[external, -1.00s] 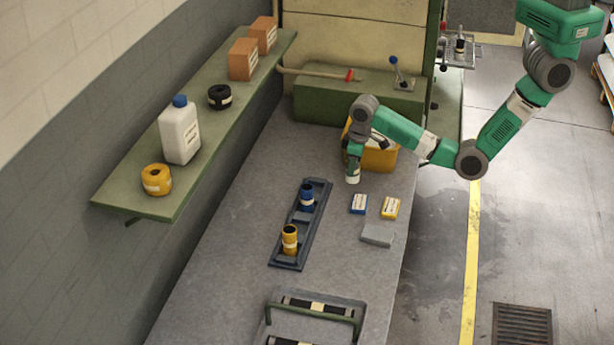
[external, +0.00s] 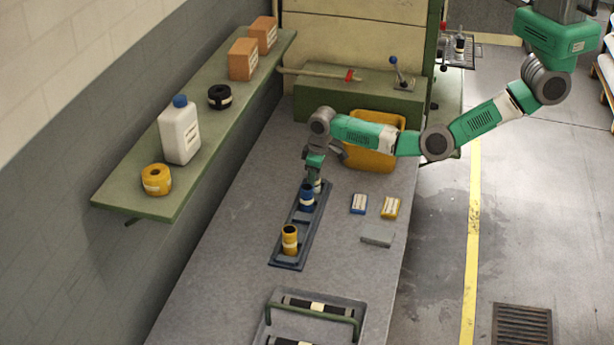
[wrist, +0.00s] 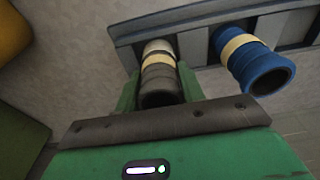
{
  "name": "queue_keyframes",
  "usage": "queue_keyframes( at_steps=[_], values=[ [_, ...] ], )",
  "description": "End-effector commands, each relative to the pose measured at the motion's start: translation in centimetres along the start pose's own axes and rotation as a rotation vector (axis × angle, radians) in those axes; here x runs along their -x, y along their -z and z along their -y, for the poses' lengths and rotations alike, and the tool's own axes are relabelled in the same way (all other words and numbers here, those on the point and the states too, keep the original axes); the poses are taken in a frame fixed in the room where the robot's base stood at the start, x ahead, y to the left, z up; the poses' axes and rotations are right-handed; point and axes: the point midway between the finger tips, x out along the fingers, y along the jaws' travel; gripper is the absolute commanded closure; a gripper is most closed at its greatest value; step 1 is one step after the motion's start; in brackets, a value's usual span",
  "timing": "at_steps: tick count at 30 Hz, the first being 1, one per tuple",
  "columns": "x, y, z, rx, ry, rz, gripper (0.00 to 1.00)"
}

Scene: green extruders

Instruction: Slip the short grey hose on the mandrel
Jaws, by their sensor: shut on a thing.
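The short grey hose (wrist: 158,88), with a cream band, is between my gripper's fingers (wrist: 162,90) in the wrist view. In the external view my gripper (external: 315,172) is shut on it, above the far end of the dark blue-grey rack (external: 302,222). The hose (external: 317,186) is partly hidden there. In the wrist view its lower end lies over or at the rack (wrist: 200,50). I cannot make out the mandrel under it, nor whether the hose is around it. A blue hose (external: 307,199) and a yellow hose (external: 290,239) stand upright in the rack.
The blue hose (wrist: 248,60) is close to the right of my gripper. A yellow bin (external: 372,150) stands behind to the right. A shelf (external: 205,130) runs along the left.

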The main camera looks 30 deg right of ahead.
Motion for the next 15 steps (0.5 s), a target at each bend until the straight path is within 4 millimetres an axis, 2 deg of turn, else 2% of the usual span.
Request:
queue_keyframes(
  at_steps=[7,8,9,11,15],
  values=[
    [-0.32,-0.06,-0.04,0.000,0.000,0.000,0.90],
    [-0.28,-0.05,-0.03,0.000,0.000,0.000,0.57],
    [-0.25,-0.05,-0.02,0.000,0.000,0.000,0.49],
    [-0.25,-0.06,-0.02,0.000,0.000,0.001,0.39],
    [-0.25,-0.06,-0.01,0.000,0.000,0.001,0.39]
  ],
)
